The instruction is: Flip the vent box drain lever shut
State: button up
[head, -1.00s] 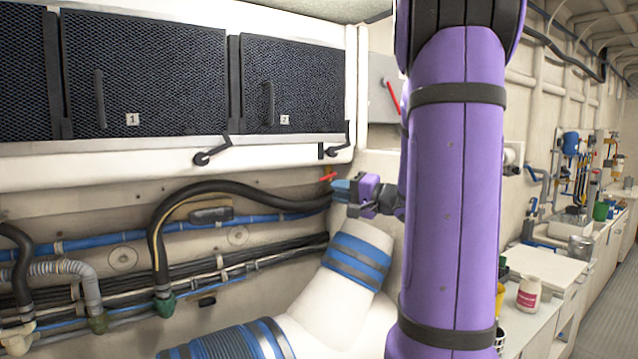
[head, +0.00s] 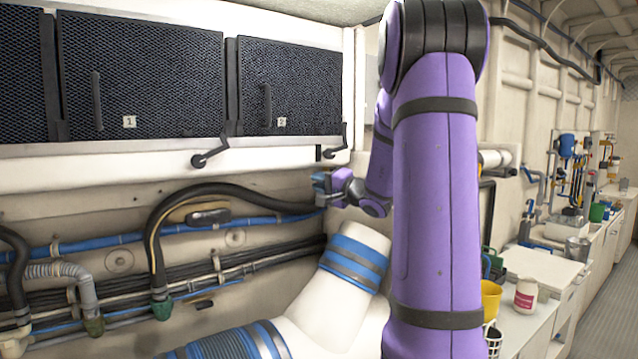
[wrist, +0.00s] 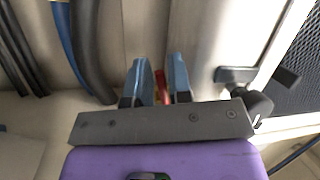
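A small red lever (wrist: 160,87) shows between the two blue fingertips of my gripper (wrist: 159,78) in the wrist view. Narrow gaps or contact at its sides are too small to tell apart. In the head view my gripper (head: 325,188) is at the wall below the right end of the vent panel marked 2 (head: 290,85), just above the end of a thick black hose. The red lever is hidden there behind my gripper. My purple arm covers the wall to the right.
Black crank handles hang under the panels, one (head: 212,153) at left and one (head: 336,143) just above my gripper. The black hose (head: 155,240) and a white pipe with blue bands (head: 355,262) run close below. A counter (head: 540,270) with containers stands right.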

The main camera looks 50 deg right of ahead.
jog(key=shift+w, duration=0.2)
grip_shut()
jog(key=shift+a+r+m+t+h, duration=0.1)
jog(key=shift+r+m+t+h, duration=0.2)
jog(key=shift+m, duration=0.55)
jog(key=shift+r+m+t, duration=0.1)
jog(key=shift+r+m, duration=0.25)
jog(key=shift+m, duration=0.5)
grip_release()
